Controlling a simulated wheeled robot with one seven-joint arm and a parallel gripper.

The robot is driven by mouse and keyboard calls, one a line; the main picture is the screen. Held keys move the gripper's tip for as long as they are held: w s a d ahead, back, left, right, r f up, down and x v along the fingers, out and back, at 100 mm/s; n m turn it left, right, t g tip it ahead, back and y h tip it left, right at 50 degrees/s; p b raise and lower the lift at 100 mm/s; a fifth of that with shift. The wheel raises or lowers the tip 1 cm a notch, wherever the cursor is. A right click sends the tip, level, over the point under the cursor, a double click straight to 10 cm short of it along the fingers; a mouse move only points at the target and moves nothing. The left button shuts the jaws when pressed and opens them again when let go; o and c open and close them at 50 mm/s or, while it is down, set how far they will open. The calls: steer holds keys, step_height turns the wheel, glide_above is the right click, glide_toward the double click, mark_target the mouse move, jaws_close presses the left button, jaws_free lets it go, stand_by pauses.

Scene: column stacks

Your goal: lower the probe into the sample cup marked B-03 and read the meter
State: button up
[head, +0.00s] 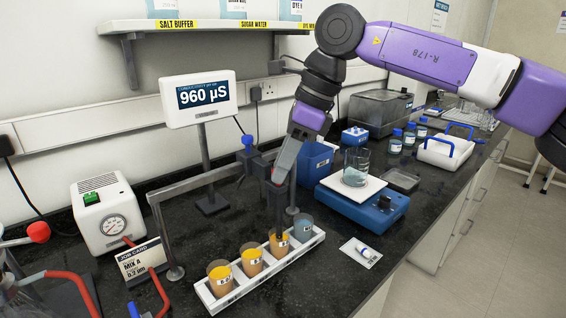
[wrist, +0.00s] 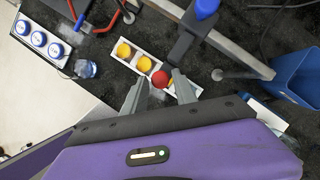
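A white rack (head: 318,240) holds cups in a row. Three cups hold orange liquid: the left (head: 220,276), the second (head: 251,260) and the third (head: 279,244). The rightmost cup (head: 303,228) looks grey. Their small labels are not surely readable. The dark probe (head: 281,208) hangs from a grey frame, its lower end at the third cup; its depth is hidden. The meter (head: 199,97) reads 960 µS. My gripper (head: 278,178) is at the probe's top. In the wrist view, its fingers (wrist: 158,76) stand apart around a red knob (wrist: 160,79), with gaps on both sides.
The grey frame (head: 195,182) with a blue knob (head: 248,141) spans behind the rack. A blue scale (head: 362,208) with a glass beaker (head: 356,166) stands right. A white gauge box (head: 103,212) and a job card (head: 141,262) stand left. The counter's front is mostly clear.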

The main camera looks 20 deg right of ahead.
jaws_close()
stand_by(1.4)
